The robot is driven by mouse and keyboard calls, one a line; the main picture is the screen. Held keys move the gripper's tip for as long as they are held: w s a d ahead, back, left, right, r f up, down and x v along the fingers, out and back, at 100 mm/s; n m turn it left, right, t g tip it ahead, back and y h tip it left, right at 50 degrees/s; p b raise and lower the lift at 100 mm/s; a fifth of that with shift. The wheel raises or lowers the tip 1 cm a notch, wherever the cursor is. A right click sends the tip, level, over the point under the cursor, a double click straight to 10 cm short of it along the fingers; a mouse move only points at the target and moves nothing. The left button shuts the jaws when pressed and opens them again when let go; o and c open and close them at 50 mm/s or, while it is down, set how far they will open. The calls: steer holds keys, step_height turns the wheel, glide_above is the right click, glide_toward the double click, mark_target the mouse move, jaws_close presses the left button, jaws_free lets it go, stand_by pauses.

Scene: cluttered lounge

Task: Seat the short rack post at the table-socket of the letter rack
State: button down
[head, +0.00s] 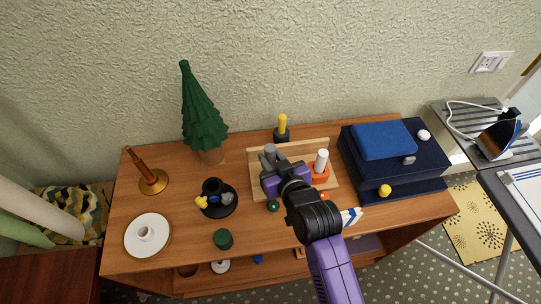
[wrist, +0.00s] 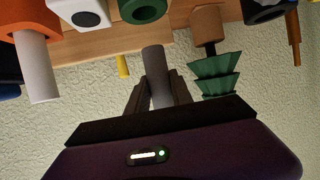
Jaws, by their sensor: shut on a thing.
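My gripper (head: 268,157) is shut on a grey cylindrical post, seen between the fingers in the wrist view (wrist: 153,65). It is over the left part of a pale wooden board (head: 331,147), which looks like the letter rack's base. On the board, a white post (head: 321,158) stands in an orange socket (head: 320,175); both also show at left in the wrist view. The wrist view also shows a white block with a dark hole (wrist: 88,17) and a green ring-shaped socket (wrist: 143,10). I cannot tell which is the table-socket. My arm hides part of the board.
A yellow post in a dark holder (head: 282,128) stands behind the board. A green tree (head: 204,115) and black saucer (head: 219,211) are left; a dark blue box (head: 374,180) is right. Bare tabletop lies between these.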

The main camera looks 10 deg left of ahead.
steer(key=shift+f+b, duration=1.05)
steer(key=shift+f, duration=0.7)
steer(key=shift+f+b, duration=1.45)
steer(key=shift+f, duration=0.55)
stand_by(0.3)
steer(key=c, duration=1.1)
jaws_free()
steer(key=shift+o, duration=0.2)
steer(key=shift+s, duration=0.1)
steer(key=v, duration=0.7)
steer(key=shift+s+d+r+b, duration=0.15)
steer(key=shift+s+r+b, duration=0.05)
steer(key=shift+s+b, duration=0.1)
